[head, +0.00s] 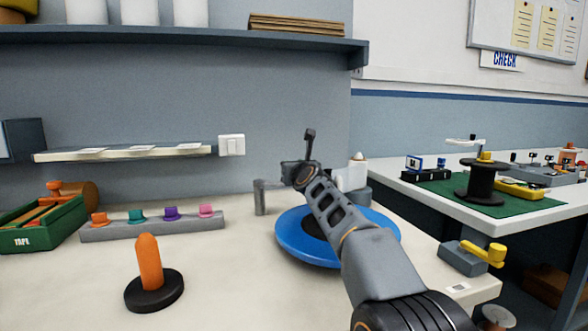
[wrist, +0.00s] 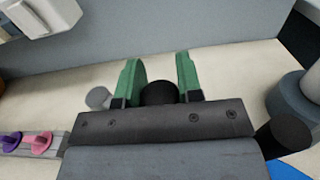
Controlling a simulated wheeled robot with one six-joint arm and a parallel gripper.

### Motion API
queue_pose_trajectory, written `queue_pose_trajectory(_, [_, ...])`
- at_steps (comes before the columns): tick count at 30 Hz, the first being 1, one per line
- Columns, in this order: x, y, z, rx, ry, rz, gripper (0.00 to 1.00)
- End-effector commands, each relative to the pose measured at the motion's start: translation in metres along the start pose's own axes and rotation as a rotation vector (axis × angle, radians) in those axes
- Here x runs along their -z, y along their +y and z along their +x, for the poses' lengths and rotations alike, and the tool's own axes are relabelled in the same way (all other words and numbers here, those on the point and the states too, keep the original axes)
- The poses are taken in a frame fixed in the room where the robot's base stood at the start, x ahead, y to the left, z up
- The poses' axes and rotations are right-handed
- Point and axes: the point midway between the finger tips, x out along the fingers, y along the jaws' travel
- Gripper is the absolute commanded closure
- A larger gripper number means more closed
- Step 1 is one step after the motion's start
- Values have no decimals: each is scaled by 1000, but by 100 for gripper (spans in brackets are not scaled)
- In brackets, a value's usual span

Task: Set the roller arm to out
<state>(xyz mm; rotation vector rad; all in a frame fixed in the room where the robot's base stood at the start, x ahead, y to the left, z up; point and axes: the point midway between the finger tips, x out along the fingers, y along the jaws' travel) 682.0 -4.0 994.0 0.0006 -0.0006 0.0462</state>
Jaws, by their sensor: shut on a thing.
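My gripper (head: 300,176) hangs over the bench behind the blue disc, seen from behind in the head view. In the wrist view its green fingers (wrist: 162,85) are closed around a dark round knob (wrist: 160,93), which looks like the roller arm's end. The arm's link is hidden under my gripper, so its angle cannot be told. A grey post (head: 261,198) stands just left of my gripper; a grey round top (wrist: 98,97) shows left of the fingers in the wrist view. The blue disc (head: 290,237) lies in front, partly covered by my arm.
A white piece on a grey base (head: 352,177) stands right of my gripper. A grey rail with coloured knobs (head: 150,228) and an orange peg on a black base (head: 150,268) are left. A yellow-handled block (head: 470,257) sits at the right edge. The front middle is clear.

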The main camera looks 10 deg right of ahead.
Motion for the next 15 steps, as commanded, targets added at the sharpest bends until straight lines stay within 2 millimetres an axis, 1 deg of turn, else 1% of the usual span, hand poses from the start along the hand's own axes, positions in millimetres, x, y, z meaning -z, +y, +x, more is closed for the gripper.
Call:
queue_pose_trajectory(1, [1,2,0,-4,3,0,65])
queue_pose_trajectory(8, [1,0,0,0,2,0,43])
queue_pose_trajectory(15, [0,-1,-1,2,1,0,42])
